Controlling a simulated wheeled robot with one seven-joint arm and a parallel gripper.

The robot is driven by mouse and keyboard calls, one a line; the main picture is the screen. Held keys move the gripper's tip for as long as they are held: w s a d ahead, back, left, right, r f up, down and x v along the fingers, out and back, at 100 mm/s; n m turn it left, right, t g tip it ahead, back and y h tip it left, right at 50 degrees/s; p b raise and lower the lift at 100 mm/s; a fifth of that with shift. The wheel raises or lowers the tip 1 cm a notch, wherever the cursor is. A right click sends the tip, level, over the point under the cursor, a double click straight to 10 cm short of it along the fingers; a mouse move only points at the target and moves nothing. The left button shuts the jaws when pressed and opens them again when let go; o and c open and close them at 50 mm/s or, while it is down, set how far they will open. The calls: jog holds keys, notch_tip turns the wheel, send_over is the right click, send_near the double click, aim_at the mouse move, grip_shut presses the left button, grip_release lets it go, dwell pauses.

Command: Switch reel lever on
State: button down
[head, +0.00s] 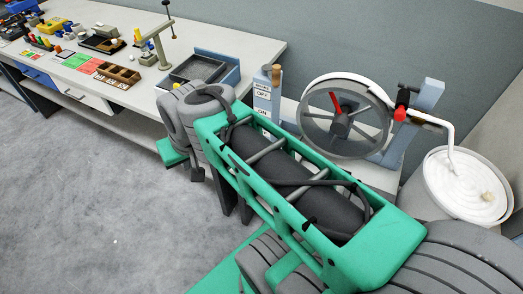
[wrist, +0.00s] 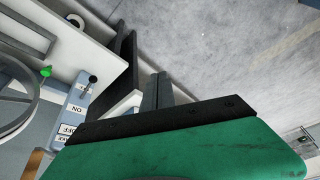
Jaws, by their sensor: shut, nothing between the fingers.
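The lever panel (head: 263,100) is a narrow blue-grey upright post with white OFF and ON labels, OFF above ON. A wooden handle (head: 276,76) stands at its top, beyond OFF. In the wrist view the panel (wrist: 72,118) appears upside down at the left, with the wooden handle (wrist: 33,163) at the lower left and a black knob (wrist: 93,79) near the ON end. My gripper (wrist: 160,78) is shut and empty, to the right of the panel and apart from it. My arm hides the panel's lower part in the head view.
A spoked reel (head: 345,117) with a red spoke stands right of the panel. A drum of white sliver (head: 465,186) is at the far right. A long workbench (head: 235,47) with trays and small items runs along the back left. The grey floor at left is clear.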

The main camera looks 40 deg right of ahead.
jog(key=w+d+f+m+t+y+b, duration=0.1)
jog(key=w+d+f+m+b, duration=0.2)
jog(key=d+f+m+b, duration=0.45)
jog(key=w+d+f+m+t+y+b, duration=0.15)
jog(key=d+f+m+b, duration=0.25)
jog(key=d+f+m, duration=0.6)
jog(key=s+d+f+m+t+b, duration=0.1)
jog(key=d+f+m, duration=0.1)
jog(key=d, duration=0.3)
jog(key=s+d+f+m+t+h+b, duration=0.1)
jog(key=s+d+f+m+b, duration=0.1)
jog(key=d+m, duration=0.3)
jog(key=s+d+f+m+t+b, duration=0.1)
jog(key=s+d+f+m+b, duration=0.1)
jog(key=d+f+m, duration=0.1)
jog(key=shift+s+d+f+m, duration=0.25)
jog(key=shift+d+m, duration=0.4)
jog(key=shift+d, duration=0.5)
jog(key=shift+f, duration=0.1)
jog(key=b+x, duration=0.2)
jog(key=x, duration=0.8)
jog(key=shift+f, duration=0.15)
jog(key=r, duration=0.2)
jog(key=w, duration=0.1)
jog(key=shift+a+r, duration=0.4)
jog(key=shift+w+a+r, duration=0.1)
jog(key=shift+a+r, duration=0.15)
jog(key=shift+r, duration=0.25)
